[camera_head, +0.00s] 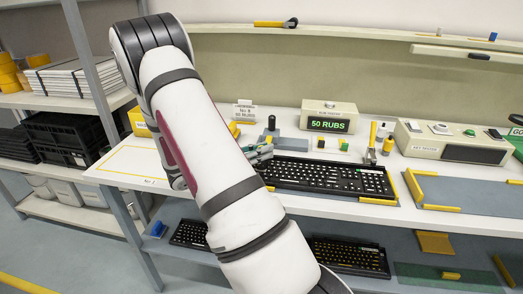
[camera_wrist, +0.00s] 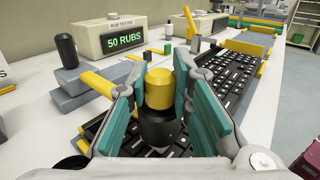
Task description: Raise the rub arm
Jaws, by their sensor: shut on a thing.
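My gripper (camera_wrist: 157,78) has its teal-padded fingers on either side of an upright yellow-topped black cylinder (camera_wrist: 159,92), shut on it above the keyboard (camera_wrist: 232,80). A grey stepped block with a dark knob (camera_wrist: 66,49) stands behind, with a yellow bar (camera_wrist: 97,84) running toward the left finger. How the bar meets the cylinder is hidden by the fingers. The rub tester (camera_wrist: 118,39) reads "50 RUBS". In the head view, my gripper (camera_head: 259,152) is at the left end of the black keyboard (camera_head: 325,178), and the cylinder is hard to make out.
A key tester (camera_head: 450,143) stands to the right. A blue-grey mat with yellow edging (camera_head: 465,193) lies on the bench. More keyboards (camera_head: 350,256) rest on the lower shelf.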

